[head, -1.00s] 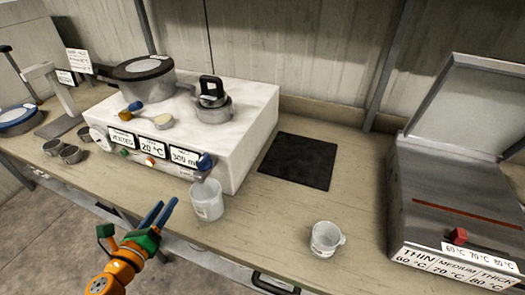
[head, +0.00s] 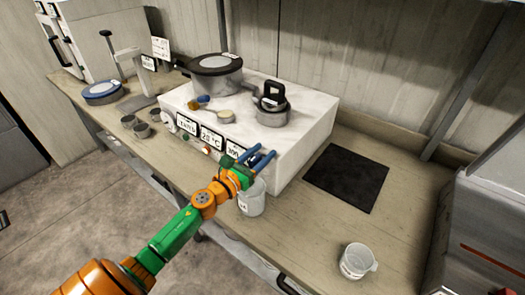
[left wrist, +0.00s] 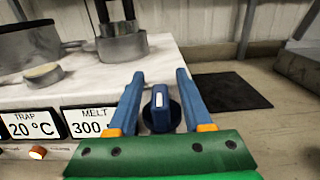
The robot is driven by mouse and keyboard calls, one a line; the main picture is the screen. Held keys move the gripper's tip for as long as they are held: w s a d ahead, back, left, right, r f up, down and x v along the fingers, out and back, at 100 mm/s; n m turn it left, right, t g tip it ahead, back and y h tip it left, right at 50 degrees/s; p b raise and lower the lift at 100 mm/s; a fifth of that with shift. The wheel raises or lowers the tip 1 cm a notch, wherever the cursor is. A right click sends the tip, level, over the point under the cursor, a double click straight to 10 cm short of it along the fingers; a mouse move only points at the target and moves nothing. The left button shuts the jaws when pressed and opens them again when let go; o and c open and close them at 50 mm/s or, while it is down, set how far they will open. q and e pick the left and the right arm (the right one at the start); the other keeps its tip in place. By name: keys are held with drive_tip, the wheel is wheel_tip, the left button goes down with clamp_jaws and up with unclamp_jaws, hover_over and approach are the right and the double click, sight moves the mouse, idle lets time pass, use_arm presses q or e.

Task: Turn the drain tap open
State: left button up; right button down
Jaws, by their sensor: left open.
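The drain tap's blue handle (left wrist: 161,105), with a pale stripe, stands upright in the left wrist view on the front of the white machine (head: 312,142), at its right end. In the head view my gripper hides it. My left gripper (head: 263,158) is open at that front corner. In the left wrist view its two blue fingers (left wrist: 159,82) are on either side of the handle, with a visible gap on each side. I cannot tell how deep the handle sits between them. A clear beaker (head: 252,200) stands on the bench under the gripper. My right gripper is not in view.
A black mat (head: 346,177) and a measuring jug (head: 356,262) lie to the right. Small cups (head: 141,130) stand at the left. The bench between mat and jug is clear.

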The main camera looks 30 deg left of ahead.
use_arm(q)
drive_tip(key=shift+w, duration=0.25)
drive_tip(key=shift+c, duration=0.2)
clamp_jaws()
